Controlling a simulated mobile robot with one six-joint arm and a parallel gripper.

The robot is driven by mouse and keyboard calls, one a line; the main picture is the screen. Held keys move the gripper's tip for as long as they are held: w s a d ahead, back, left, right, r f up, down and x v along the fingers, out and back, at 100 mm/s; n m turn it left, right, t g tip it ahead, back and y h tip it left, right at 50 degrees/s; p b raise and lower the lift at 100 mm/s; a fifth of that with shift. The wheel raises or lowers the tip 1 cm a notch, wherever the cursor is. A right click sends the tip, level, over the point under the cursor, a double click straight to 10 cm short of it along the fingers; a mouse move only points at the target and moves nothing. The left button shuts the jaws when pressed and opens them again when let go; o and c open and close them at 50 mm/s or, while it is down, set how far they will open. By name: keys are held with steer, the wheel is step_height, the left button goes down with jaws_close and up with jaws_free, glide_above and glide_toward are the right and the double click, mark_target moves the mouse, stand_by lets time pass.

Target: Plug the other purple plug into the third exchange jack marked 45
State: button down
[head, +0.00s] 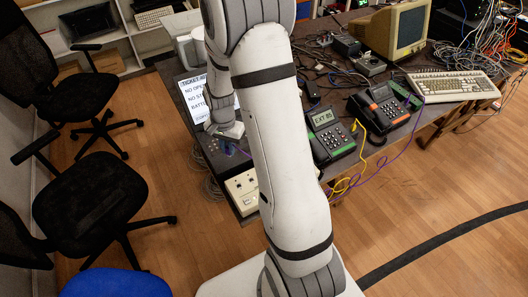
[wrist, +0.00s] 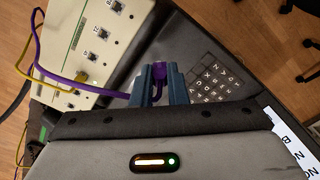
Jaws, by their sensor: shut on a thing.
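My gripper (wrist: 160,82) has blue fingers shut on a purple plug (wrist: 160,70), with its purple cable (wrist: 112,94) running off to the left. The cream exchange box (wrist: 62,35) with a green stripe is at the upper left of the wrist view. A column of dark jacks (wrist: 101,32) shows on it, with labels too small to read surely. The held plug is apart from the box, to its right.
A yellow cable's plug (wrist: 80,77) sits at the box's lower jack. A dark keypad (wrist: 214,84) lies beside the gripper. A phone reading EXT 85 (head: 331,138) and an orange-trimmed phone (head: 384,113) stand right of my arm. A ticket sign (head: 196,97) stands at the left desk edge.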

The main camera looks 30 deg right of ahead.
steer(key=s+d+m+p, duration=0.2)
steer(key=s+d+m, duration=0.2)
steer(key=m, duration=0.9)
steer(key=s+d+m+p, duration=0.1)
steer(key=s+d+m, duration=0.3)
steer(key=m, duration=0.9)
steer(key=shift+d+f+b, duration=0.15)
steer(key=shift+f+b, duration=1.35)
steer(key=shift+f, duration=1.05)
steer(key=c, duration=2)
jaws_free()
jaws_close()
steer(key=shift+w+f+b, duration=0.1)
steer(key=shift+f+b, duration=0.8)
steer(key=shift+b, duration=0.15)
